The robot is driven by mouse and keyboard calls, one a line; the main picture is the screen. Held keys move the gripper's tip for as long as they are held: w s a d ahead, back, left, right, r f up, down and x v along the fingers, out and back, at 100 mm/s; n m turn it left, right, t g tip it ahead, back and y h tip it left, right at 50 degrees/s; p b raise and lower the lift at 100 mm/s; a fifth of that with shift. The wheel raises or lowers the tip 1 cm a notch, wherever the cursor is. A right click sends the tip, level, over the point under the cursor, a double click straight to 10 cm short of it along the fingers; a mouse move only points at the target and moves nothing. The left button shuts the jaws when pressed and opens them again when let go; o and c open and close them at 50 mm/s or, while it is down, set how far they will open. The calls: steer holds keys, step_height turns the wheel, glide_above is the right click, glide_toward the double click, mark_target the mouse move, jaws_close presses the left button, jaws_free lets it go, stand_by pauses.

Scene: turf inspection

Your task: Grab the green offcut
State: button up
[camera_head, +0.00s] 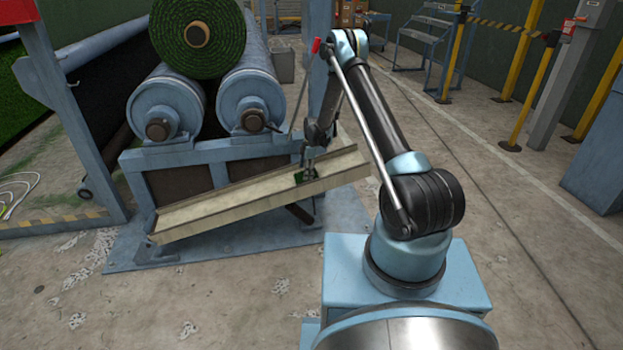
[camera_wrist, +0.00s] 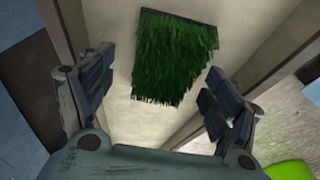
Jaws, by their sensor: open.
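The green offcut (camera_wrist: 172,58) is a ragged piece of turf with a dark straight edge at its top. It lies on the pale floor of a long tilted tray (camera_head: 225,198). In the head view a small bit of the offcut (camera_head: 299,177) shows beside my gripper (camera_head: 308,172), which partly hides it. In the wrist view my gripper (camera_wrist: 157,68) is open, with one finger on each side of the offcut. The jaws are empty, and I see gaps between both fingers and the turf. I cannot tell the height of the fingertips above the tray.
The tray has raised side walls and slopes down to the left. Behind it stand two blue rollers (camera_head: 166,103) bearing a large turf roll (camera_head: 197,35). A red-tipped lever (camera_head: 315,46) rises near my arm. A bright lime-green thing (camera_wrist: 290,171) shows at the wrist view's lower right.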

steer(key=c, duration=0.9)
